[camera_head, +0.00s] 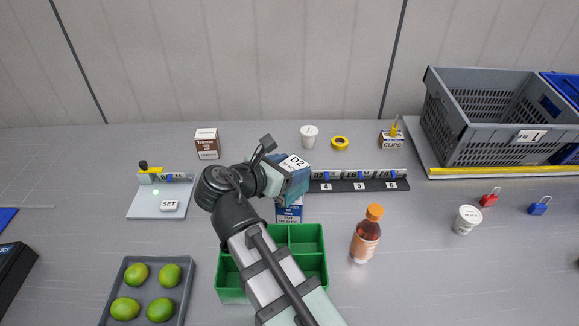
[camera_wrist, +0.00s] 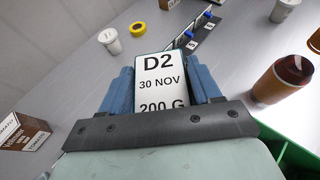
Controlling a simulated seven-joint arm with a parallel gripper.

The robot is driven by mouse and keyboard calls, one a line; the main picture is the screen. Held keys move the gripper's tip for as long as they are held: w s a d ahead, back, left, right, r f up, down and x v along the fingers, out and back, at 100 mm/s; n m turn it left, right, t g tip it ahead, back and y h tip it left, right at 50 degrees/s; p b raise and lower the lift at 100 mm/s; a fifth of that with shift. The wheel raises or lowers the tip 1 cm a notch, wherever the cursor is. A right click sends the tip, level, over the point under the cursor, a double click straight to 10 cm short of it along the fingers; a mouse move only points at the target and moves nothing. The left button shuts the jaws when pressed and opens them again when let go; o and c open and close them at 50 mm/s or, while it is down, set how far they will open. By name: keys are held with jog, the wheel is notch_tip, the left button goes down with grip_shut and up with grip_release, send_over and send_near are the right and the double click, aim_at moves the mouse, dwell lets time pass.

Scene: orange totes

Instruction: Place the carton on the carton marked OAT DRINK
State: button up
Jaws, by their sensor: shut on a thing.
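My gripper (camera_head: 276,179) is shut on a teal carton (camera_head: 296,187) with a white top label reading D2. In the wrist view the carton (camera_wrist: 160,82) sits between the two blue fingers, its label reading D2, 30 NOV, 200 G. A blue-and-white carton (camera_head: 289,214) shows directly below the held one in the head view, behind the green tray. Its print is too small to read, and its upper part is hidden. I cannot tell whether the two cartons touch.
A green divided tray (camera_head: 316,236) lies under my arm. An orange-capped bottle (camera_head: 365,236) stands right of it. A dark labelled rail (camera_head: 360,185) lies behind. A tray of limes (camera_head: 188,290) is front left. A grey crate (camera_head: 480,120) is back right.

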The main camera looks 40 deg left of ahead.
jog(key=shift+f, duration=0.15)
jog(key=o, duration=1.2)
jog(key=shift+s+r, duration=0.25)
jog(key=shift+s, duration=0.05)
jog(key=v, duration=1.1)
jog(key=shift+s+r, duration=0.15)
jog(key=shift+s, duration=0.05)
jog(key=shift+w, duration=0.1)
